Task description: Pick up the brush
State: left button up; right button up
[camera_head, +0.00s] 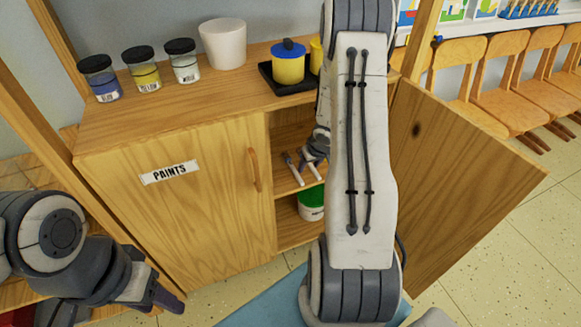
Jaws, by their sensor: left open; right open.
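Thin pale pieces that look like brushes (293,170) lie on the upper shelf inside the open right half of the wooden cabinet. My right gripper (310,158) is inside this compartment, close beside them. It is open, and my own forearm hides much of it. I cannot tell whether its fingers touch a brush. My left gripper (160,302) is open and empty at the lower left, in front of the cabinet's closed left door.
The cabinet's right door (455,180) stands open. The closed door (180,205) has a PAINTS label. Several paint jars (143,75), a white cup (223,45) and a yellow pot (288,68) stand on top. A green-and-white can (311,205) is on the lower shelf.

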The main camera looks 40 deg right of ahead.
aim_at(299, 177)
jog(key=f, duration=0.1)
jog(key=w+f+b, duration=0.1)
jog(key=w+f, duration=0.1)
jog(key=shift+a+f, duration=0.2)
jog(key=shift+a, duration=0.05)
jog(key=b+x, duration=0.1)
jog(key=x, duration=0.1)
jog(key=b+x, duration=0.2)
jog(key=shift+a, duration=0.4)
jog(key=shift+w+d+f+b, duration=0.1)
jog(key=shift+w+f+b, duration=0.1)
jog(key=shift+f+b, duration=0.2)
jog(key=shift+r, duration=0.1)
jog(key=shift+c, duration=0.3)
grip_shut()
